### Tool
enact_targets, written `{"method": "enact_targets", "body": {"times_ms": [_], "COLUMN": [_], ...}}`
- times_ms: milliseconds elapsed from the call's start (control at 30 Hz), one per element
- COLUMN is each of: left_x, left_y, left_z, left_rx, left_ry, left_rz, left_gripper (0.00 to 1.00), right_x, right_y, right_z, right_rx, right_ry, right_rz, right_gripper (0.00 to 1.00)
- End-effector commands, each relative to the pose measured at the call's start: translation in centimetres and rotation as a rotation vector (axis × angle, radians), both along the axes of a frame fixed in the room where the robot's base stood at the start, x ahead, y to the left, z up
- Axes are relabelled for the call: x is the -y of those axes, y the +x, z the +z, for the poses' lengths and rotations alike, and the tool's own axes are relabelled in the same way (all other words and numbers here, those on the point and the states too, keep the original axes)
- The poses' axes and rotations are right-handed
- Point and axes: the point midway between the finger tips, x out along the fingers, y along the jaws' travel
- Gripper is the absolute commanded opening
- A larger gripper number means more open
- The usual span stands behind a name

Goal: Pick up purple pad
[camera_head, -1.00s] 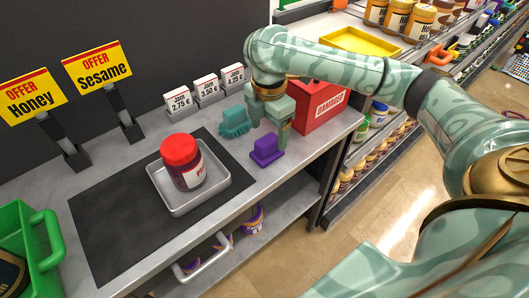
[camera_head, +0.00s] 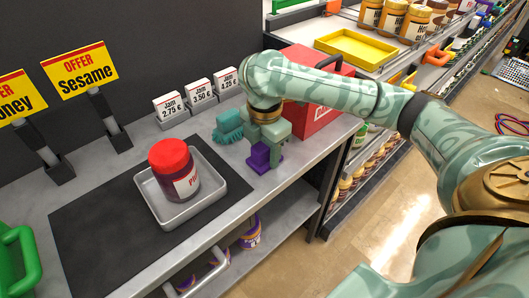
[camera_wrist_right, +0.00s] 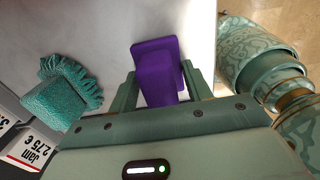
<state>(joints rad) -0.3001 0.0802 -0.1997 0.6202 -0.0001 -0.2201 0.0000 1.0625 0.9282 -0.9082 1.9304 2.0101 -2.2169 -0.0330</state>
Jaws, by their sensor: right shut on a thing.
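The purple pad (camera_head: 262,158) stands on the grey counter, right of the black mat. It has a flat base and a raised block-like handle. My right gripper (camera_head: 268,148) is over it, shut on the handle. In the right wrist view the purple pad (camera_wrist_right: 158,72) sits between the two fingers of my right gripper (camera_wrist_right: 160,85). The pad's base looks to be on or very near the counter; I cannot tell which. My left gripper is not in view.
A teal brush (camera_head: 228,126) lies just left of my right gripper. A tray (camera_head: 165,219) holding a red-lidded jar (camera_head: 175,170) stands on the black mat (camera_head: 88,232). A red box (camera_head: 312,118) is behind my right arm. Jam price signs (camera_head: 199,91) line the back.

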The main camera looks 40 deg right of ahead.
Motion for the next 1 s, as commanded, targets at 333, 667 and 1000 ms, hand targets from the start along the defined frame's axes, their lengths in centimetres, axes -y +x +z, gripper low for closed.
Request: {"method": "enact_targets", "body": {"times_ms": [333,667,1000], "left_x": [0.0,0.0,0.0], "left_y": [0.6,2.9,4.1], "left_z": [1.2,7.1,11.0], "left_rx": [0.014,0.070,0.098], "left_ry": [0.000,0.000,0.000], "left_rz": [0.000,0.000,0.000], "left_gripper": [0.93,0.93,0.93], "right_x": [0.0,0.2,0.5], "right_y": [0.0,-3.9,-12.0], "right_z": [1.6,9.0,12.6], "right_rx": [0.003,0.006,-0.002], "right_ry": [-0.002,-0.002,0.000], "right_rz": [-0.001,-0.002,-0.002], "right_gripper": [0.27,0.27,0.27]}}
